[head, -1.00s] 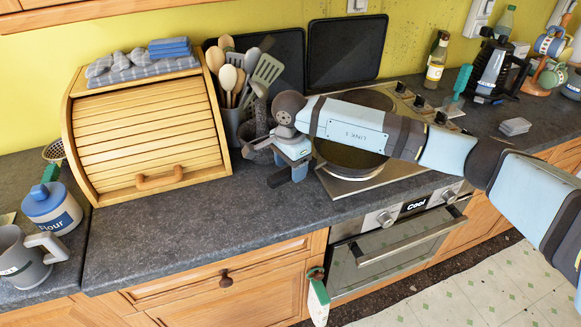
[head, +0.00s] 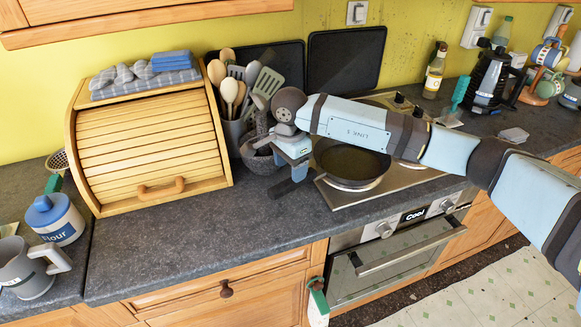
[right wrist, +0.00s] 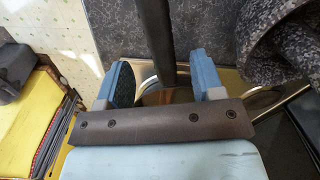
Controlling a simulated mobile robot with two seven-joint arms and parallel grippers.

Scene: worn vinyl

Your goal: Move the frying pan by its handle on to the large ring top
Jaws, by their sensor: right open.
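The black frying pan (head: 352,163) sits on the near ring of the steel hob, and its dark handle (head: 285,188) points left over the worktop. A darker ring top (head: 378,101) lies behind it at the back of the hob, partly hidden by my right arm; I cannot tell the ring sizes for sure. My right gripper (head: 298,172) is over the handle, pointing down. My left gripper is out of view.
A wooden bread bin (head: 150,150) is further left. The front worktop is clear.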

